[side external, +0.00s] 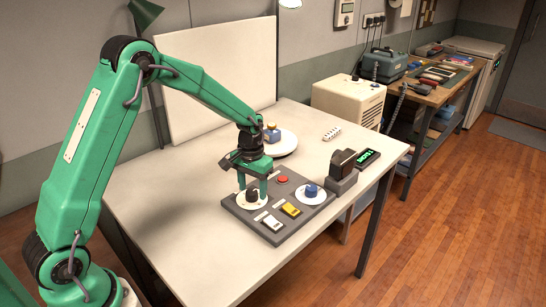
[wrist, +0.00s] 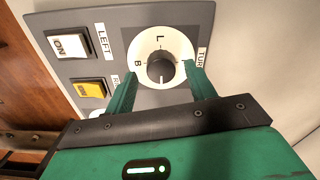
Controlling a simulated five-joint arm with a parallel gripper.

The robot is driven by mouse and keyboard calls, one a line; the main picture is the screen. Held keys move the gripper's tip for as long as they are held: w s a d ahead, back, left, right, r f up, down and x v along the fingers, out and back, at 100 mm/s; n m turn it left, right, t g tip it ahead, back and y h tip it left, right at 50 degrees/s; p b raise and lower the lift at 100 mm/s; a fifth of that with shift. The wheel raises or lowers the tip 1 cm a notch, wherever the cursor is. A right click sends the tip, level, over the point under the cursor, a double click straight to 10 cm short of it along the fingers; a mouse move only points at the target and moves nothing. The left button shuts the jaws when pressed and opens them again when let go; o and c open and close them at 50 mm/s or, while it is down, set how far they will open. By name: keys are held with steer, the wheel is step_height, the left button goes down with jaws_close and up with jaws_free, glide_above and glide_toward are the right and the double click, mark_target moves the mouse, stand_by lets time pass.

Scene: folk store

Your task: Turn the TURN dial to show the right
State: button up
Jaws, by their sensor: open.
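The TURN dial is a black knob (wrist: 160,68) on a round white plate (wrist: 147,45) marked with the letters L and B; the rest of the plate's edge is partly hidden by my fingers. The TURN label (wrist: 201,57) is beside it. Where the knob points is too unclear to tell. In the side view the dial plate (side external: 240,202) is at the left end of the grey panel (side external: 250,222). My gripper (side external: 252,186) points down over it, open, with one green finger on each side of the knob. In the wrist view the fingers (wrist: 161,72) appear apart from the knob.
The panel also carries a white switch (side external: 272,224), a yellow switch (side external: 292,209), a red button (side external: 282,179) and a blue knob (side external: 311,190). The table's front is clear.

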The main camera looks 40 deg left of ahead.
mark_target(253, 192)
step_height(253, 192, up, 7)
steer(key=shift+f, duration=0.2)
steer(key=shift+r, duration=0.2)
steer(key=shift+d, duration=0.1)
steer(key=shift+s+r, duration=0.15)
steer(key=shift+r, duration=0.1)
steer(key=s+d+r+t, duration=0.1)
steer(key=s+r, duration=0.3)
steer(key=s, duration=0.4)
steer(key=s+d+r+m+t, duration=0.1)
steer(key=s+d+r+t, duration=0.1)
steer(key=s+r, duration=0.3)
steer(key=s+d+r+m+t, duration=0.1)
steer(key=s+r, duration=0.3)
steer(key=s, duration=0.8)
steer(key=shift+d+r+t, duration=0.2)
steer(key=shift+d+t, duration=0.15)
steer(key=shift+t, duration=0.45)
